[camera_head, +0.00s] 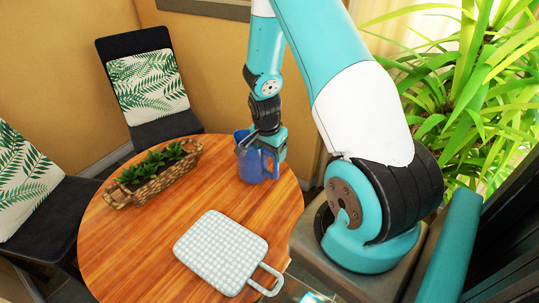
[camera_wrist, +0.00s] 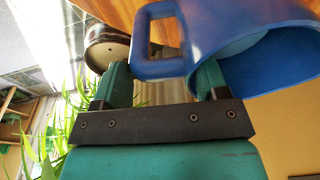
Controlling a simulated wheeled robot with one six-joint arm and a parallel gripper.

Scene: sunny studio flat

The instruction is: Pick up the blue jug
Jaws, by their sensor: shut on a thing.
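The blue jug (camera_head: 251,164) is at the far right part of the round wooden table (camera_head: 196,187). My gripper (camera_head: 266,143) is at the jug's top right side, with its arm reaching down from above. In the wrist view, the jug (camera_wrist: 250,40) fills the upper right, with its open mouth to the right and its handle to the left. The fingers of my gripper (camera_wrist: 165,82) stand on either side of the handle's lower part and are shut on the jug. The fingertips are partly hidden behind the jug. I cannot tell whether the jug's base touches the table.
A wicker basket with green plants (camera_head: 152,178) stands at the table's left. A pale checked board with a handle (camera_head: 222,252) lies at the front. Two dark chairs with leaf-patterned cushions (camera_head: 147,84) stand behind and left. A large leafy plant (camera_head: 470,80) is at the right.

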